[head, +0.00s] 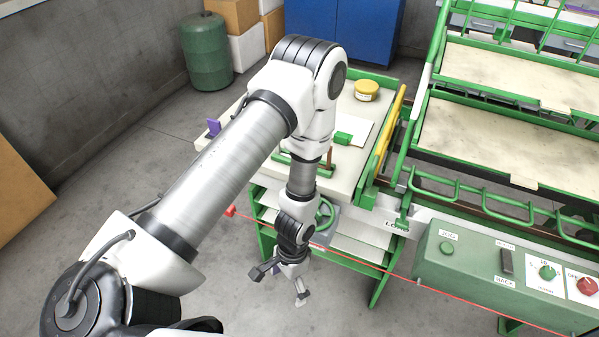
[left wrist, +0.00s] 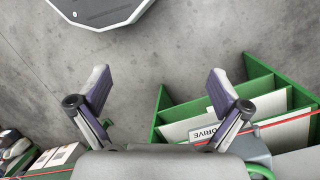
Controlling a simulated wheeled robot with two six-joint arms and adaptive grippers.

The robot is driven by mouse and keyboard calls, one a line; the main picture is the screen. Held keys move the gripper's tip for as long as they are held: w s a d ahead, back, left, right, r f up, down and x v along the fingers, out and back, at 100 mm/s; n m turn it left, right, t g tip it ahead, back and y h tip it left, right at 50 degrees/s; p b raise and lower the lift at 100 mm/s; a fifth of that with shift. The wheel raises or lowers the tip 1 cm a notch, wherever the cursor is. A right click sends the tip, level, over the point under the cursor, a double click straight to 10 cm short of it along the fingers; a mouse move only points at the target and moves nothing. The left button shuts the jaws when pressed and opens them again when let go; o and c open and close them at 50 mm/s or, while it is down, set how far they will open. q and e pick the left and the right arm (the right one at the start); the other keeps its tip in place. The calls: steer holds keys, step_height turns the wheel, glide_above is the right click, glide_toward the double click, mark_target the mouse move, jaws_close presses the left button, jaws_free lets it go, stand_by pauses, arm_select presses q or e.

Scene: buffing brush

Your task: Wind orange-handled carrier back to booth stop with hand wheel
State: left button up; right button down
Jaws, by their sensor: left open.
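The green hand wheel (head: 326,212) sits on the front of the green-framed bench, partly hidden behind my left arm. A green edge, perhaps its rim (left wrist: 262,171), shows at the bottom right of the left wrist view. My left gripper (head: 286,284) points down in front of the bench, a little below and left of the wheel. In the left wrist view its two fingers (left wrist: 160,90) are spread, with bare floor between them. A brownish-orange upright (head: 330,160) stands on the bench top beside a green block; I cannot tell whether it is the carrier's handle. My right gripper is not in view.
A red line runs along the bench front past the grey-green control box (head: 505,280). A yellow tin (head: 367,90) stands on the bench top (head: 345,108). Green racks (head: 490,140) stand at right. A green drum (head: 206,52) stands behind. Floor at left is clear.

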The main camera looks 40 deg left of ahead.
arm_select(q)
steer(key=w+a+r+t+b, duration=0.1)
steer(key=w+a+r+b, duration=0.1)
steer(key=w, duration=0.5)
steer(key=w+a+r+m+t+b, duration=0.1)
steer(key=w+a+r+b, duration=0.1)
steer(key=w+r, duration=0.3)
steer(key=w+a+r+m+b, duration=0.1)
steer(key=w+a+r+b, duration=0.1)
steer(key=w, duration=0.8)
steer(key=shift+a+r+t+y, duration=0.2)
steer(key=shift+a+r, duration=0.2)
steer(key=shift+a, duration=0.2)
steer(key=shift+a+r+t+y, duration=0.1)
steer(key=shift+a+r+t, duration=0.1)
steer(key=shift+a+r, duration=0.25)
step_height(320, 180, down, 7)
steer(key=shift+s+a+f+p, duration=0.1)
steer(key=shift+p, duration=0.35)
steer(key=shift+f, duration=0.2)
steer(key=c, duration=0.9)
